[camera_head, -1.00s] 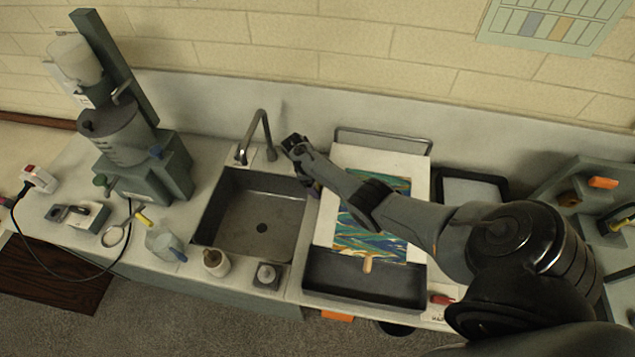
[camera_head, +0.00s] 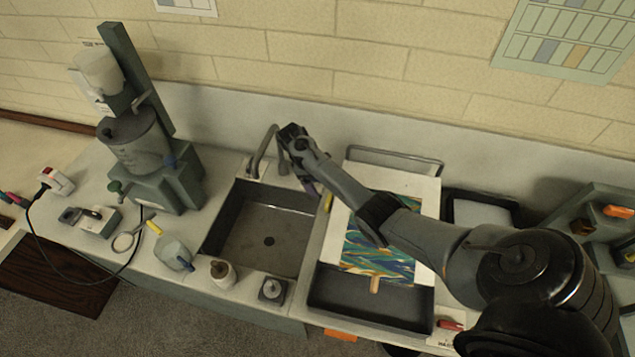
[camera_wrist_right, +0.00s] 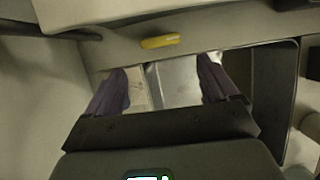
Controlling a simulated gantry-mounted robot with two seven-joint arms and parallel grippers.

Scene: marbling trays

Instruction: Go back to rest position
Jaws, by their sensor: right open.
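My right arm comes in from the right and reaches over the marbling tray toward the sink. My right gripper (camera_head: 311,186) hangs near the sink's right back corner, close to the tap. In the right wrist view its two purple-grey fingers (camera_wrist_right: 165,82) are spread apart with nothing between them. My left gripper is not in view.
A grey sink (camera_head: 268,240) with a curved tap (camera_head: 262,152) lies left of the tray (camera_head: 330,292) with its marbled sheet (camera_head: 385,250). A small yellow thing (camera_head: 327,203) lies by the gripper. A tall grey machine (camera_head: 150,150) stands left.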

